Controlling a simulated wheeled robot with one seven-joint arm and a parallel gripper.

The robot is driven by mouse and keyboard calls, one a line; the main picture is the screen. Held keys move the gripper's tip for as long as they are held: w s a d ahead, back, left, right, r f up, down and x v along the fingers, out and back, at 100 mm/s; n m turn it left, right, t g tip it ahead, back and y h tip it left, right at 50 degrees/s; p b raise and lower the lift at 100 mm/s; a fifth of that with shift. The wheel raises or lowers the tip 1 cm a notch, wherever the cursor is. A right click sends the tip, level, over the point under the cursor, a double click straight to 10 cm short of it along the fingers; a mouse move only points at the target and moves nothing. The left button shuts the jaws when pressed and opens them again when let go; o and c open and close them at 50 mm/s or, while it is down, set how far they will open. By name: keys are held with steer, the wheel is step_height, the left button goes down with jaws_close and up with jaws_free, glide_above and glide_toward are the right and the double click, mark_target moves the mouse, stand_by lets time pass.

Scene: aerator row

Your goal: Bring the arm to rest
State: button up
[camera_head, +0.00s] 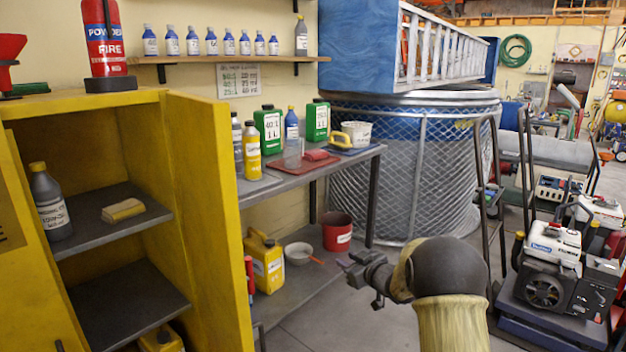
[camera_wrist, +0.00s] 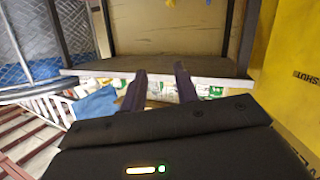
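My arm reaches out in front of the bench, and my gripper (camera_head: 358,272) shows in the head view to the right of the bench's lower shelf. It is apart from the bench and from everything on it. In the wrist view my gripper (camera_wrist: 160,84) has its two dark fingers apart, with nothing held between them. Beyond the fingers is the edge of the bench (camera_wrist: 215,76), with containers past it that are too small to make out.
A yellow cabinet (camera_head: 192,150) stands open at left. The bench (camera_head: 345,165) holds bottles, green-labelled jugs and a red tray; a red pot (camera_head: 337,232) is on its lower shelf. A mesh-wrapped drum (camera_head: 425,170) stands behind. A generator (camera_head: 550,265) is at right. Floor between is clear.

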steer(key=s+d+f+m+g+h, duration=0.1)
steer(key=s+d+m+g+h, duration=0.2)
steer(key=s, duration=0.5)
steer(key=s+d+m+g+h, duration=0.1)
steer(key=s+d+m+h, duration=0.25)
steer(key=s, duration=0.55)
steer(key=s+a+f+m+g, duration=0.1)
steer(key=s+f+g, duration=0.15)
steer(key=s, duration=0.95)
steer(key=s+a+f+m+g, duration=0.1)
steer(key=s+g, duration=0.3)
steer(key=s, duration=0.8)
steer(key=w+a+r+p+v, duration=0.1)
steer(key=w+p+v, duration=0.2)
steer(key=p+v, duration=1.4)
steer(key=w+a+p+v, duration=0.1)
steer(key=w+p+v, duration=0.3)
steer(key=p+v, duration=1.3)
steer(key=shift+w+r+h+p, duration=0.4)
steer(key=shift+w+h+p, duration=0.05)
steer(key=shift+w+p, duration=0.15)
steer(key=shift+f+n, duration=0.1)
steer(key=shift+n, duration=0.15)
steer(key=shift+d, duration=0.15)
